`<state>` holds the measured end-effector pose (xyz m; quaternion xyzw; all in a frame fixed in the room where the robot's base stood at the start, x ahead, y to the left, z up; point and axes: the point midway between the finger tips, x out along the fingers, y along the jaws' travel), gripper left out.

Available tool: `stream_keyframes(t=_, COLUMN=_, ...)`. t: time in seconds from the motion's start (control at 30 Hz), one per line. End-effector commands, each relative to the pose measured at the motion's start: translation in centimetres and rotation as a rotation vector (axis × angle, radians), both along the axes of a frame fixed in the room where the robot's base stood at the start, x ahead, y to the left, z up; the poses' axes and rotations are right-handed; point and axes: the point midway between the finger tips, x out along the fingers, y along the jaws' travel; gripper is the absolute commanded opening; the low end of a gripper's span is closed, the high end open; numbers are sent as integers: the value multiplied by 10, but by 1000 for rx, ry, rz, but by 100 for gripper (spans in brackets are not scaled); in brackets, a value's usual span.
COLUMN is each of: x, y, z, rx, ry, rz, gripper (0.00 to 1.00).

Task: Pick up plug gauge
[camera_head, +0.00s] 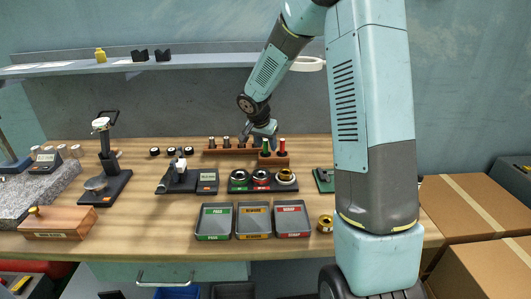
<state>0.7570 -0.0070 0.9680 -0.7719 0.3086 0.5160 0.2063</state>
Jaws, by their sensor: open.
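What look like plug gauges stand upright in wooden racks at the back of the bench. The small front rack (273,160) holds one with a green top (265,148) and one with a red top (282,147). A longer rack (222,151) to its left holds several dark cylinders with brownish tops. I cannot tell which piece is the plug gauge meant. My gripper (261,137) is open, angled downward just over the racks near the green-topped piece. The fingertips are small, and any contact is unclear.
Ring gauges on a dark base (262,188) sit in front of the racks. Three grey trays (233,236) lie nearer the front edge. A dial stand (106,190) and a granite block (30,196) are at left. A shelf (180,66) runs behind. My arm hides the bench's right part.

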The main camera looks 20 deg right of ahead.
Motion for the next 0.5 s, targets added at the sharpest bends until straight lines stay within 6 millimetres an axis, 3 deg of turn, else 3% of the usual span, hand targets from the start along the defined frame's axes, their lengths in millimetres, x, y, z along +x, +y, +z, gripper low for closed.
stream_keyframes(t=0.33, x=2, y=-2, z=-7, rx=0, ry=0, rz=1, gripper=48)
stream_keyframes(t=0.5, x=2, y=-2, z=-7, rx=0, ry=0, rz=1, gripper=33)
